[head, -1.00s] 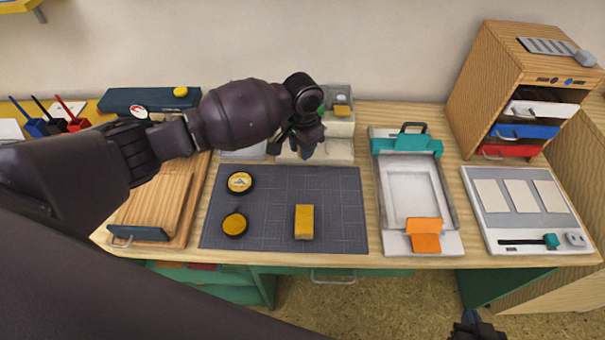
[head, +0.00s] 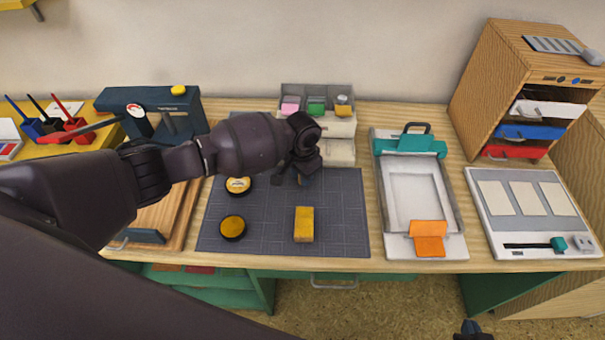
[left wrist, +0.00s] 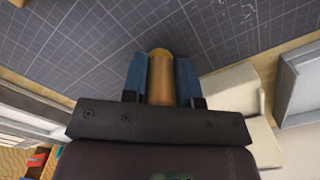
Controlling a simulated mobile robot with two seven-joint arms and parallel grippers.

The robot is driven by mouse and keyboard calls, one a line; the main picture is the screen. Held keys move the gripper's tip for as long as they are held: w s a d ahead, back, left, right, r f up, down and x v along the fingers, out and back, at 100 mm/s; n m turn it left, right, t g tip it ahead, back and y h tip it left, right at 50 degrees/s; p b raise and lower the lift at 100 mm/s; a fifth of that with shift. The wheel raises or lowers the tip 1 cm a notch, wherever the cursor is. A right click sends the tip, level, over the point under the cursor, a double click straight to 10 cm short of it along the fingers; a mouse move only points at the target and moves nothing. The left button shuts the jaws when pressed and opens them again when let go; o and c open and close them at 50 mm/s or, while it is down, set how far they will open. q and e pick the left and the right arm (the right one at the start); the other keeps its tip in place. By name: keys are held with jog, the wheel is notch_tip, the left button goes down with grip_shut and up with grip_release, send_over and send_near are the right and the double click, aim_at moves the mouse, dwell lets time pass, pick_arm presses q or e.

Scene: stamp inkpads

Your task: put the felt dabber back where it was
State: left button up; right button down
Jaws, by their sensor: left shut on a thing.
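My left gripper (head: 304,180) is over the back part of the dark gridded mat (head: 270,230). In the left wrist view its two blue fingers (left wrist: 160,78) are shut on a round wooden piece (left wrist: 160,68), which looks like the handle of the felt dabber. The dabber's felt end does not show, and in the head view the gripper hides the dabber. I cannot tell whether it touches the mat. A bit of my right gripper (head: 472,329) shows at the bottom edge, too little to tell its jaws.
On the mat are a tin with a pale label (head: 238,186), a round yellow inkpad (head: 232,227) and a yellow block (head: 304,224). A grey rack (head: 317,90) with pink, green and yellow items stands behind. A teal-clamped press (head: 448,205) is at the right. The mat's front right is clear.

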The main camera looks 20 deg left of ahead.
pick_arm(q)
jog(key=o, duration=0.5)
jog(key=shift+f, duration=0.15)
jog(key=shift+c, duration=0.2)
jog(key=o, duration=0.5)
jog(key=shift+c, duration=0.2)
pick_arm(e)
jog(key=shift+s+f, duration=0.4)
jog(key=shift+s, duration=0.2)
pick_arm(q)
notch_tip(320, 180, up, 11)
jog(key=shift+r+p, duration=0.1)
jog(key=shift+p, duration=0.85)
jog(key=shift+r, duration=0.6)
pick_arm(e)
jog(key=r, duration=0.2)
jog(key=shift+w+r, duration=0.25)
jog(key=shift+r, duration=0.1)
jog(key=shift+w+r, duration=0.1)
